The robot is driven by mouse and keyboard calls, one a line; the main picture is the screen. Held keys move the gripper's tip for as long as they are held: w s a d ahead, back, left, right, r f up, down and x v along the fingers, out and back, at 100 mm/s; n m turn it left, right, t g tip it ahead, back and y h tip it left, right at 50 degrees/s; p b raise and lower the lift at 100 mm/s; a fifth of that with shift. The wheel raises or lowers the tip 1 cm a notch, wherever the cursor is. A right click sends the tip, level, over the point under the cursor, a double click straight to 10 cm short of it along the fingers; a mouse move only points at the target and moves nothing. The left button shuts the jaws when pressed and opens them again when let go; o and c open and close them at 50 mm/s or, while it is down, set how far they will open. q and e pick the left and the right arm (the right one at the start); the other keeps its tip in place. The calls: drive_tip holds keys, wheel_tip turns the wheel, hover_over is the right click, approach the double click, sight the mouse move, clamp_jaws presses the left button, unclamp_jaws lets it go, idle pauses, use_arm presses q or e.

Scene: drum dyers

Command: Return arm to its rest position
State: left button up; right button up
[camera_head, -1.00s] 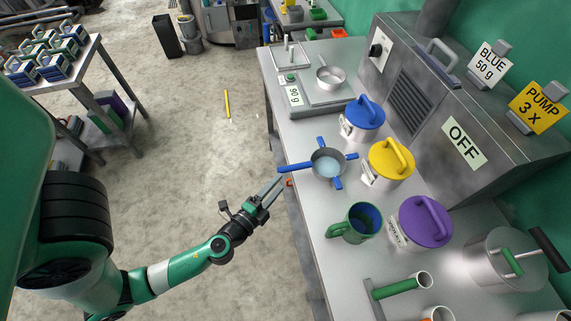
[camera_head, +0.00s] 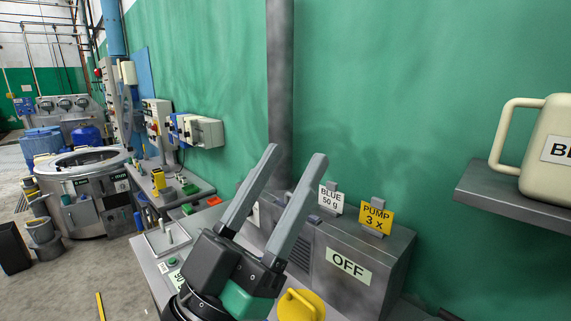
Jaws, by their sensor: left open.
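My left gripper (camera_head: 297,165) is raised close in front of the head camera. Its two grey fingers point up and stand apart, with nothing between them. It is in front of the green wall and the metal cabinet, and it hides part of both. My right gripper is not in view.
The metal cabinet (camera_head: 385,248) bears an OFF label (camera_head: 348,265), a BLUE 50 g card (camera_head: 331,198) and a PUMP 3 x card (camera_head: 377,217). A wall shelf (camera_head: 510,203) holds a cream jug (camera_head: 551,150) at right. A steel drum (camera_head: 85,190) stands far left.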

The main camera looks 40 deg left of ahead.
use_arm(q)
drive_tip(key=s+d+r+h, duration=0.1)
drive_tip(key=s+d+r+m+h, duration=0.1)
drive_tip(key=r+h, duration=0.1)
drive_tip(key=shift+s+r+t, duration=0.15)
drive_tip(key=shift+t, duration=0.25)
drive_tip(key=shift+r, duration=0.1)
wheel_tip(320, 180, up, 29)
drive_tip(key=p, duration=3)
wheel_tip(320, 180, down, 20)
drive_tip(key=b, duration=2)
drive_tip(key=shift+r, duration=0.15)
